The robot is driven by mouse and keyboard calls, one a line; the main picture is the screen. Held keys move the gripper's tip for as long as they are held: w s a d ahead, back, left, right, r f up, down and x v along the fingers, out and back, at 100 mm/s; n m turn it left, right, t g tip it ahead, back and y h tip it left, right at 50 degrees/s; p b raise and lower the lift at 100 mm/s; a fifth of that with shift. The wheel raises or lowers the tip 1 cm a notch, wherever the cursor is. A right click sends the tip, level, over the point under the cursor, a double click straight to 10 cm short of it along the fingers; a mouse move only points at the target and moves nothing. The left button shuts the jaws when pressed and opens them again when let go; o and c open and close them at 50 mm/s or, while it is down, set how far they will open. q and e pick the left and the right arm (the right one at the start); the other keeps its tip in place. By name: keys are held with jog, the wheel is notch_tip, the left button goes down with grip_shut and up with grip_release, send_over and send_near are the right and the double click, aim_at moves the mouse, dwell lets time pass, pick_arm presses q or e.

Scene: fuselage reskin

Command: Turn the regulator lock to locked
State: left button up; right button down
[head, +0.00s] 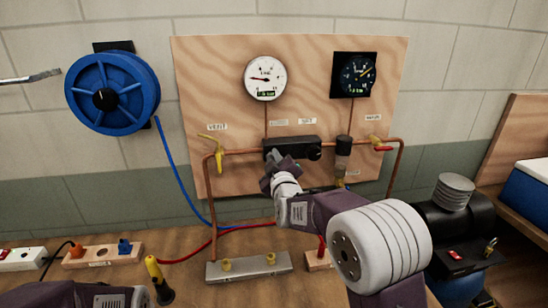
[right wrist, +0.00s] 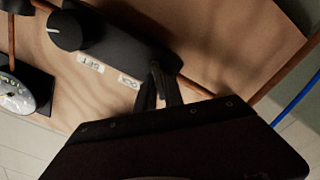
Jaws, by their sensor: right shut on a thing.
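The black regulator block (head: 296,143) sits on the copper pipe in the middle of the plywood panel, with a round knob (head: 314,153) at its right. In the right wrist view the block (right wrist: 125,42) and the knob (right wrist: 65,30) with a white mark show beside two small labels. My right gripper (head: 272,165) is at the block's left end. In the right wrist view its fingers (right wrist: 160,84) are close together at that end, shut on the regulator lock, which they mostly hide. The lock's position cannot be read. My left gripper is out of view.
Two gauges, white (head: 265,78) and dark (head: 355,75), hang above the pipe. A metal bar (head: 249,267) and a yellow-handled tool (head: 157,277) are on the bench.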

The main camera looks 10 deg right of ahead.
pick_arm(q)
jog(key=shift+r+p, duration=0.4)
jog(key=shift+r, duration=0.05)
pick_arm(e)
jog(key=n, duration=0.4)
jog(key=shift+f, duration=0.15)
pick_arm(q)
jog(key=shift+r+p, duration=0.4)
jog(key=shift+p, duration=0.05)
pick_arm(e)
jog(key=n, duration=0.5)
jog(key=shift+n, duration=0.3)
jog(key=c, duration=1.6)
grip_release()
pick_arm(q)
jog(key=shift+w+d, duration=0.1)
pick_arm(e)
jog(key=shift+o, duration=0.4)
jog(key=shift+w+f, duration=0.1)
jog(key=shift+w, duration=0.05)
